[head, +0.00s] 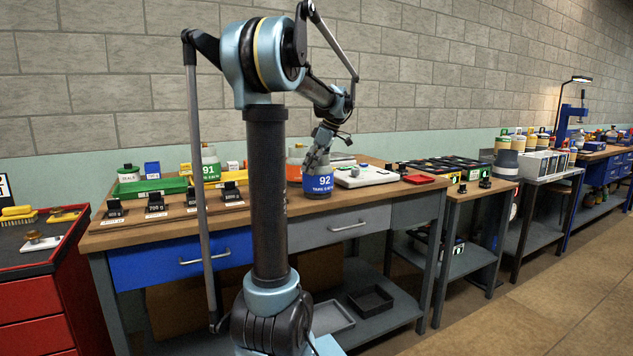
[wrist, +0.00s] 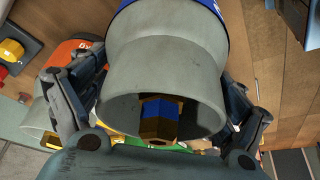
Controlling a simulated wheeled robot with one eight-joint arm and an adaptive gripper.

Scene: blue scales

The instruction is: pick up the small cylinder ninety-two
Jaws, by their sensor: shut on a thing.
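The small cylinder ninety-two (head: 318,184) has a blue band with a white "92". It is upright at the right part of the wooden workbench (head: 270,213). My gripper (head: 317,160) comes down from above and is shut on its top. In the wrist view the cylinder's grey collar (wrist: 165,60) fills the middle, with a finger on each side. A blue and brass valve (wrist: 160,118) shows inside the collar, and a strip of blue band shows at the top. I cannot tell whether the base touches the bench.
A green-banded cylinder "91" (head: 210,168) stands to the left, and an orange-banded one (head: 295,163) close behind. A white scale (head: 363,176) lies just right. Black weights (head: 156,205) line the front left, near a green tray (head: 150,187). A red pad (head: 419,179) lies at the right.

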